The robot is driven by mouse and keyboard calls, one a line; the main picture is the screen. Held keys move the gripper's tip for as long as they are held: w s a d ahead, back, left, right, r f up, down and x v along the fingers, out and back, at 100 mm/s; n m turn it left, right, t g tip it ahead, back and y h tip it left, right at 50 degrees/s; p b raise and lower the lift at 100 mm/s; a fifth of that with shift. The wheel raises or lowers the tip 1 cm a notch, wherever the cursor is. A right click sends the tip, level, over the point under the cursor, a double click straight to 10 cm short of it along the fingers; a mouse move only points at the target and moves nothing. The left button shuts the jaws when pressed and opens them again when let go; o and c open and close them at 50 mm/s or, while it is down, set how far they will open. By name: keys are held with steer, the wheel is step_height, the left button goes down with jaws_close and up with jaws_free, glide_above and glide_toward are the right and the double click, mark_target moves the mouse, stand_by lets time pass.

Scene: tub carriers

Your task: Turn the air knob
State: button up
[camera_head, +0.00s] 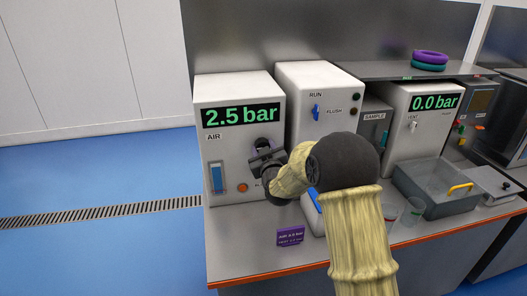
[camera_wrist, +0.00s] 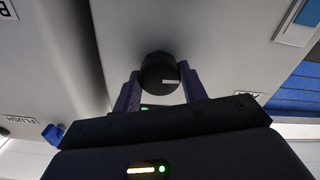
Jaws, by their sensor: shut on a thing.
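The air knob (camera_wrist: 158,72) is a round black knob with a white mark, on the front of the white AIR box (camera_head: 223,160). In the wrist view the white mark points to the right. My gripper (camera_wrist: 160,88) has one finger on each side of the knob and is shut on it. In the head view my gripper (camera_head: 266,158) covers most of the knob. The AIR box display (camera_head: 241,114) reads 2.5 bar in green. A purple card (camera_head: 290,236) on the bench reads AIR 2.5 bar, with a second line too small to read surely.
A white RUN/FLUSH box (camera_head: 322,85) with a blue lever (camera_head: 316,112) stands right of the AIR box. Farther right are a VENT box (camera_head: 408,150) reading 0.0 bar and a grey tub (camera_head: 438,208) with a yellow handle. Clear cups (camera_head: 412,212) stand near the front edge.

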steer(key=o, duration=1)
steer(key=shift+s, duration=0.1)
steer(key=b+v, duration=0.3)
steer(key=v, duration=1.4)
steer(key=shift+s+d+r, duration=0.1)
steer(key=shift+s, duration=0.05)
